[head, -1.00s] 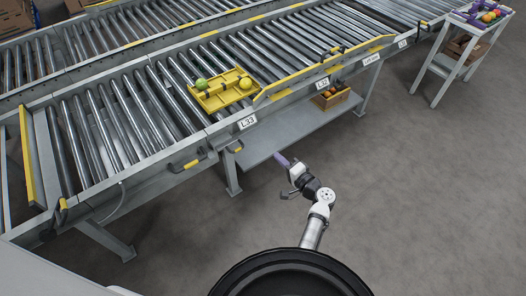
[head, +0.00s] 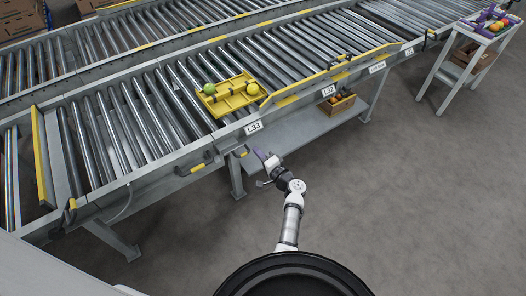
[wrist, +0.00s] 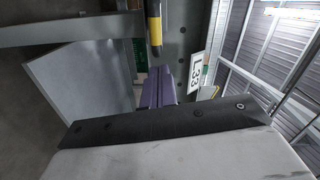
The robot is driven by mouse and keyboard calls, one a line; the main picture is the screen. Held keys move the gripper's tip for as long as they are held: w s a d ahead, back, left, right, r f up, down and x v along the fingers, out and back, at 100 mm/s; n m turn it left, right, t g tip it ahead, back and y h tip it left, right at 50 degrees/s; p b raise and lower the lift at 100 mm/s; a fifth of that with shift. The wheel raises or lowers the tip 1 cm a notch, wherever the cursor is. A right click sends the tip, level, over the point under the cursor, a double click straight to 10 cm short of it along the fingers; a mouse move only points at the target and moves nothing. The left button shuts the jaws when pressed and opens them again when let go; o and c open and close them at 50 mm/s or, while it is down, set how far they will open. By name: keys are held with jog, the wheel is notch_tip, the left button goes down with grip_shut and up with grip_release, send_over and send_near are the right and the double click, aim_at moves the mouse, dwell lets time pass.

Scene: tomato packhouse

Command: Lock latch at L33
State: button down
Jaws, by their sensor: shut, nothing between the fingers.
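The white L33 sign (head: 254,127) is on the near side rail of the conveyor and also shows in the wrist view (wrist: 194,73). A small yellow-tipped latch handle (head: 243,153) sits below and left of the sign. A yellow and black handle (wrist: 154,28) shows at the top of the wrist view, just beyond my fingertips; I cannot tell surely whether it is the same one. My gripper (head: 262,155), with purple fingers (wrist: 157,88), is shut and empty, close to the rail, right of the latch in the head view. No contact with the latch is visible.
A yellow tray (head: 232,98) with a green and a yellow fruit lies on the rollers above L33. A yellow-gripped handle (head: 197,168) is on the rail to the left.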

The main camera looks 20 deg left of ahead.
aim_at(245, 154)
jog(key=shift+s+a, duration=0.65)
jog(key=shift+s, duration=0.2)
jog(key=shift+s+a, duration=0.65)
jog(key=shift+s, duration=0.15)
notch_tip(245, 154, up, 20)
jog(key=p, duration=0.2)
jog(key=shift+d+p, duration=0.15)
jog(key=shift+p, duration=0.15)
jog(key=shift+w, duration=0.1)
